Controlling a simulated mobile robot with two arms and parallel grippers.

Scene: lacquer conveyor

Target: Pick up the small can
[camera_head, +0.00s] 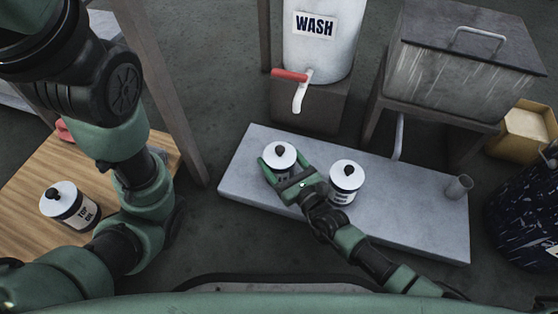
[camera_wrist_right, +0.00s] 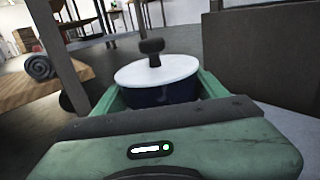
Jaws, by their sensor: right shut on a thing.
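A small can (camera_head: 279,156) with a white lid and black knob stands at the left part of the grey bench (camera_head: 245,190). My right gripper (camera_head: 280,163) is shut around this can, one finger on each side. The can also shows in the right wrist view (camera_wrist_right: 157,78), upright between the green fingers; its lower part is hidden by the gripper. A second can (camera_head: 346,181) with a white lid stands just right of my right gripper.
A white WASH tank (camera_head: 318,50) with a red-handled tap (camera_head: 292,76) stands behind the bench. A grey lidded box (camera_head: 465,60) is at the back right. A small grey cup (camera_head: 458,188) stands at the bench's right end. The bench between is clear.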

